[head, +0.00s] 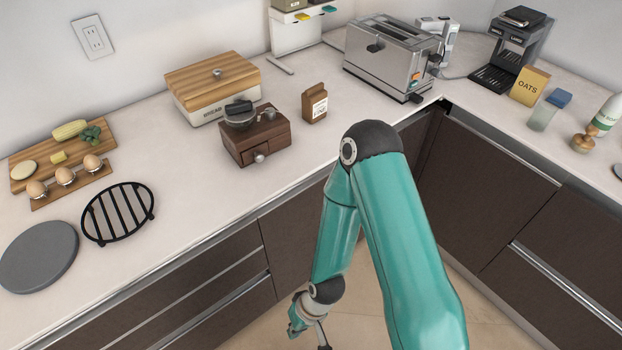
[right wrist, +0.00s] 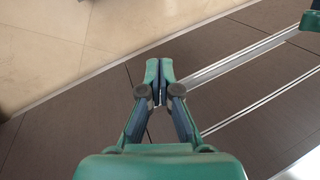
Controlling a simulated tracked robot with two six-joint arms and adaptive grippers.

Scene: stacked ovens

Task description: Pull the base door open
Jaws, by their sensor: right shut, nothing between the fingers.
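A dark brown base door (head: 285,240) stands below the counter, between the drawer fronts and the inner corner; my right arm covers part of it. In the right wrist view, a dark plain panel (right wrist: 85,112) left of the drawer fronts seems to be this door. My right gripper (head: 299,326) is low in front of the cabinets, partly cut by the picture's bottom edge. In the wrist view its fingertips (right wrist: 159,68) are together with nothing between them, over the dark fronts near a panel seam. I cannot tell whether they touch. My left gripper is not clearly seen.
Drawer fronts (head: 205,295) with metal rails lie to the left, and more dark fronts (head: 480,195) to the right. The counter (head: 180,190) above holds a wooden grinder (head: 255,142), a bread box and a toaster. The tiled floor (right wrist: 50,45) is clear.

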